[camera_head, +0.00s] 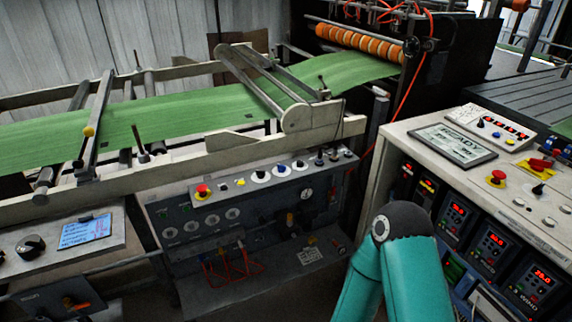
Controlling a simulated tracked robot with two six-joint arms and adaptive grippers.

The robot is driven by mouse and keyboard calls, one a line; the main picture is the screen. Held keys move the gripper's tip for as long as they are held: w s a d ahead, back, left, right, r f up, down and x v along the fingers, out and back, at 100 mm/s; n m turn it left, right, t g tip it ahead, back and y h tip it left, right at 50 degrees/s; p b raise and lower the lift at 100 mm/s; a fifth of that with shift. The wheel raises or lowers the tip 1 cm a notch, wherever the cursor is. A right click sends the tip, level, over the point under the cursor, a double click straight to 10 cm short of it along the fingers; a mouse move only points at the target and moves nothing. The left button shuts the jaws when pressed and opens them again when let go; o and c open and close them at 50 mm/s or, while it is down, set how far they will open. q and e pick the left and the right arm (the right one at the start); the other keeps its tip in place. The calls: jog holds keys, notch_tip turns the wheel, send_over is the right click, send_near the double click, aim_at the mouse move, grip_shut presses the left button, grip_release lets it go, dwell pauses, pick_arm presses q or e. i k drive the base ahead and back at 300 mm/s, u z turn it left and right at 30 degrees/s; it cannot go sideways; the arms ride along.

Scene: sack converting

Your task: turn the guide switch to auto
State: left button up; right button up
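No switch in view has a label sharp enough to read, so I cannot tell which one is the guide switch. A sloped grey control strip (240,186) below the green web carries a red emergency button (203,192), a yellow button (240,183) and several dark knobs on white plates, one of them a blue-tipped knob (281,168). A black knob (30,245) sits on the control box at the left. Neither gripper is in view. A teal link of my arm with a dark joint stands at the lower right of centre.
The green web (180,110) runs over rollers and a metal frame toward orange rollers (358,43). A console (465,185) at the right holds a display (452,145), another red button (496,178) and lit red readouts.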

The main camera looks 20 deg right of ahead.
aim_at(281, 169)
jog(key=z, duration=0.05)
jog(key=i, duration=1)
jog(key=u, duration=0.05)
